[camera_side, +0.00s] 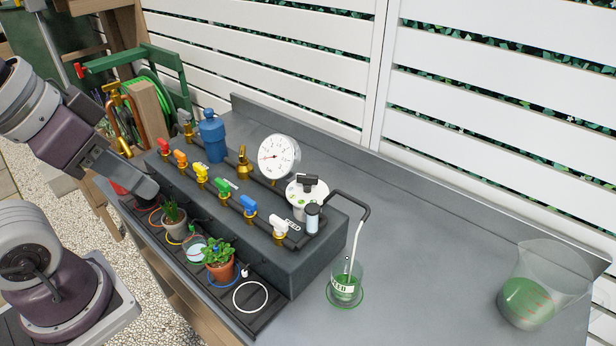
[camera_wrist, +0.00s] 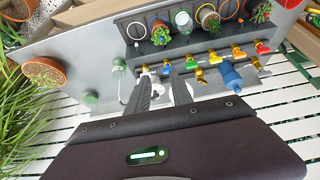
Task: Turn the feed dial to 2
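The feed dial (camera_side: 307,194) is a white round face with a black knob (camera_side: 310,181), at the right end of the dark manifold block. Its numbers are too small to read, so I cannot tell its setting. My gripper (camera_side: 143,187) is at the left end of the block in the side view, well apart from the dial. In the wrist view, its two dark fingers (camera_wrist: 162,82) stand apart with nothing held between them. They partly hide white round parts behind them; I cannot tell clearly which is the dial.
A white gauge (camera_side: 278,156) stands behind the dial. Several coloured valves (camera_side: 222,187) line the block, with a blue canister (camera_side: 212,136) behind. Potted plants (camera_side: 218,261) stand in front. A FEED jar (camera_side: 345,287) and a green-filled beaker (camera_side: 530,295) are on the right; bench between is clear.

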